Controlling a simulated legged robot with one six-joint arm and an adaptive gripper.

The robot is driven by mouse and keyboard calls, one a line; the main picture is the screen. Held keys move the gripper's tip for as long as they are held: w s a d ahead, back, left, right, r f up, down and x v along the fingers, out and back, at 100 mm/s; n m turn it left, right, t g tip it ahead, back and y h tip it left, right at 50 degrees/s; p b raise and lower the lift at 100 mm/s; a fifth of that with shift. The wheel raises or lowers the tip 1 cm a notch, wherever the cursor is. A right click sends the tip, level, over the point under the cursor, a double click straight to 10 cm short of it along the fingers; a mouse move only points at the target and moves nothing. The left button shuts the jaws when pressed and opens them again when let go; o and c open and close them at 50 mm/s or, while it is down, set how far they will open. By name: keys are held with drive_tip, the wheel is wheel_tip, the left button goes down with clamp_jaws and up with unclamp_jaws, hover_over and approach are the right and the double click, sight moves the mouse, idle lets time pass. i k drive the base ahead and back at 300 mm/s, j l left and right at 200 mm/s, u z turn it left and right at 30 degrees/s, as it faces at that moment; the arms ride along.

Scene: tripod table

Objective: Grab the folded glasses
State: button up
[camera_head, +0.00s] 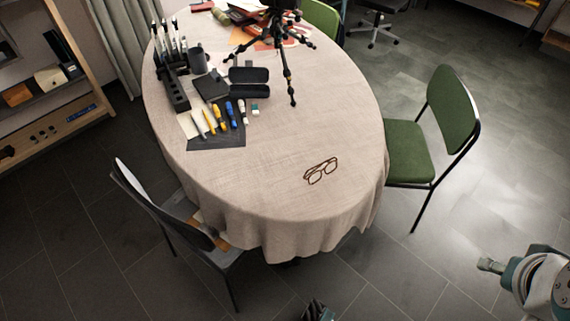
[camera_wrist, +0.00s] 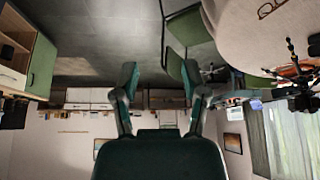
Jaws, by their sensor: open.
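The folded glasses (camera_head: 322,172) have a thin brown frame and lie on the cloth-covered oval table (camera_head: 265,190), near its front right edge in the head view. The glasses also show at the top right of the wrist view (camera_wrist: 268,8), which looks upside down. My gripper (camera_wrist: 160,75) shows in the wrist view with its two dark green fingers spread apart and nothing between them. It is well away from the glasses and the table.
A black tripod (camera_head: 283,45) stands on the table's far part. Markers, a dark case (camera_head: 249,75) and a mug (camera_head: 197,60) sit at the left. Green chair (camera_head: 425,140) stands right of the table, dark chair (camera_head: 165,215) at front left. Cloth around the glasses is clear.

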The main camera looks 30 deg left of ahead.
sight(330, 166)
drive_tip(key=i+u, duration=0.2)
drive_tip(key=u, duration=0.2)
drive_tip(key=i+u, duration=0.15)
drive_tip(key=u, duration=0.25)
drive_tip(key=i+u, duration=0.2)
drive_tip(key=u, duration=0.2)
drive_tip(key=i+l+u, duration=0.1)
drive_tip(key=u, duration=0.25)
drive_tip(key=i+l+u, duration=0.35)
drive_tip(key=i+u, duration=0.15)
